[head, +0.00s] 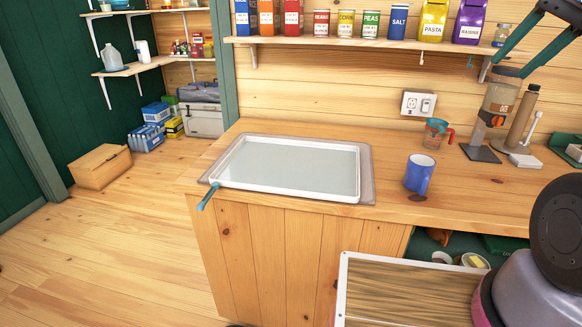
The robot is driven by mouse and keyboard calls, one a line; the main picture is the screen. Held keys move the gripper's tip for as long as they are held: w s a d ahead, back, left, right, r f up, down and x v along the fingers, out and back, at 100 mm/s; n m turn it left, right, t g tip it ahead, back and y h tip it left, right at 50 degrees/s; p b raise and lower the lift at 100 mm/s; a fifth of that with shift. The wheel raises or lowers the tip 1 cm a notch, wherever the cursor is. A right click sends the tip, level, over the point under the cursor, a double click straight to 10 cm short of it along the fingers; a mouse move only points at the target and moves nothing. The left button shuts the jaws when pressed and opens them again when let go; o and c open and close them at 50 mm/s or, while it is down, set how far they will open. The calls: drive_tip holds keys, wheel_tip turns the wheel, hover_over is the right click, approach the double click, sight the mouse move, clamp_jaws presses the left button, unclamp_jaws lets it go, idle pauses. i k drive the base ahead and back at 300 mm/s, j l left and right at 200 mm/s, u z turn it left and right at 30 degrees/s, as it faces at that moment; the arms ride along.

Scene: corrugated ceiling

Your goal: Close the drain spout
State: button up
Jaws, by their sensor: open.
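A teal drain spout (207,195) sticks out from the front left corner of a shallow white-rimmed tray (290,189) on the wooden counter. The spout slants down to the left, past the counter's front edge. Whether it is open or shut is too small to tell. My gripper (511,66) is at the upper right, its two teal fingers spread apart with nothing between them. It is far to the right of the spout and higher in the picture. Part of the gripper is cut off by the picture's edge.
A blue mug (419,172) and a red-handled measuring cup (435,134) stand right of the tray. A grinder (497,105) stands near my gripper. A shelf (350,41) with tins runs above.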

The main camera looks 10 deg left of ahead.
sight(216, 187)
drive_tip(key=j+u, duration=0.15)
drive_tip(key=u, duration=0.25)
drive_tip(key=i+j+u, duration=0.1)
drive_tip(key=u, duration=0.25)
drive_tip(key=i+j+u, duration=0.1)
drive_tip(key=u, duration=0.3)
drive_tip(key=i+u, duration=0.15)
drive_tip(key=u, duration=0.2)
